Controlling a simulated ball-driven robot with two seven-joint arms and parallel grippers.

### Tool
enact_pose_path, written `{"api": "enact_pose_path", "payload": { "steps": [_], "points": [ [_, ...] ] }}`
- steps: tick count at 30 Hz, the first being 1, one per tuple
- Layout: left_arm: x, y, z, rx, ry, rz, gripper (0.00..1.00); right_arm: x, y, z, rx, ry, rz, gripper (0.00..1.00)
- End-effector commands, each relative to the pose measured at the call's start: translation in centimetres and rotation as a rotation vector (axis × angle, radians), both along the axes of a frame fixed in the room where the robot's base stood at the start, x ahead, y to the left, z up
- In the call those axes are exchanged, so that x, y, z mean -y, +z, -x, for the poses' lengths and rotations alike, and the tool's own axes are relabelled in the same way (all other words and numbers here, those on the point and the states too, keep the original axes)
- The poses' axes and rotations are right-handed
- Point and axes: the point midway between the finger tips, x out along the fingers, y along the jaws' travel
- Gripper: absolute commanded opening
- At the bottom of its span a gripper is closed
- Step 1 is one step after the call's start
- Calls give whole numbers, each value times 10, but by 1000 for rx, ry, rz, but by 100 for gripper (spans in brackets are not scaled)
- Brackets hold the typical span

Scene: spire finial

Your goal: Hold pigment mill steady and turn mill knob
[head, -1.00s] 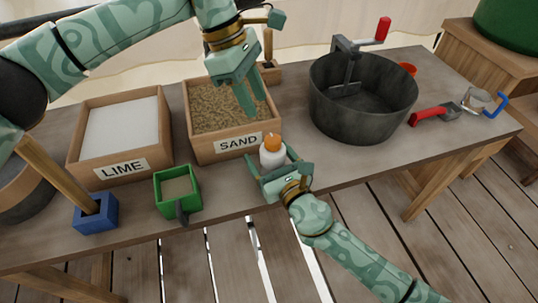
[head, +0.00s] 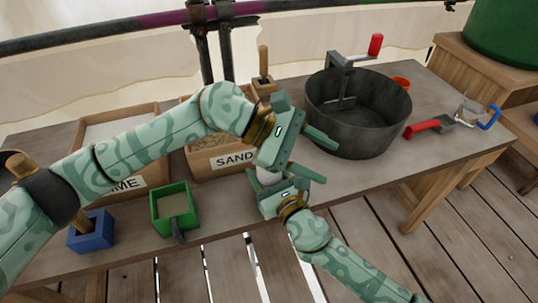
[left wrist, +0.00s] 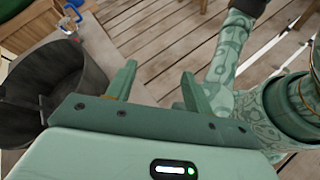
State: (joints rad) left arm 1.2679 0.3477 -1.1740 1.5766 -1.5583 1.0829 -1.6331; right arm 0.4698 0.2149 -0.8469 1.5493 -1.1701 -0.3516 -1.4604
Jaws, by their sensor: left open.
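The pigment mill (head: 268,175) shows only as a small white patch in the head view, low at the table's front edge. Its orange knob is hidden behind my left gripper (head: 313,156). My left gripper is tilted over the mill, with its fingers pointing right; in the left wrist view its fingers (left wrist: 157,88) are apart with nothing between them. My right gripper (head: 276,182) is at the mill from the front. Its fingertips are mostly covered, so I cannot tell whether they press on the mill. The mill does not show in the left wrist view.
A dark tub (head: 355,125) with a red-handled crank stands to the right. The sand box (head: 215,160) and the lime box (head: 128,185) are behind my left arm. A green container (head: 174,209) and a blue block (head: 90,232) stand at front left. A red-handled tool (head: 425,127) lies right.

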Motion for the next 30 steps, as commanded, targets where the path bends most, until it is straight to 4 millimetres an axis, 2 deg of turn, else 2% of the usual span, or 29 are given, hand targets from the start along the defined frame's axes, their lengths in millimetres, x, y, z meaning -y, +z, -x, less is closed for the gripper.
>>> {"api": "enact_pose_path", "payload": {
  "steps": [1,3,5,8,11,15,18,21,26,30],
  "points": [
    [9,-4,16,-20,22,128,52,0,-1,0,-1,0,0,26],
    [18,2,30,-31,97,314,52,0,-1,0,-1,0,0,26],
    [18,8,36,-44,191,455,52,0,-1,0,-1,0,0,26],
    [4,14,38,-76,402,641,52,0,-1,0,-1,0,0,26],
    [-24,9,34,-110,659,751,52,0,-1,0,-1,0,0,26],
    [-72,-16,33,-159,1002,774,52,0,-1,0,-1,0,0,26],
    [-102,-36,37,-184,1188,733,52,0,-1,0,-1,0,0,26],
    [-123,-51,43,-199,1308,687,52,0,0,0,-1,0,0,26],
    [-134,-61,42,-206,1385,649,52,0,0,0,-1,0,0,26],
    [-125,-61,21,-206,1388,649,52,0,0,0,-1,0,0,26]
  ]
}}
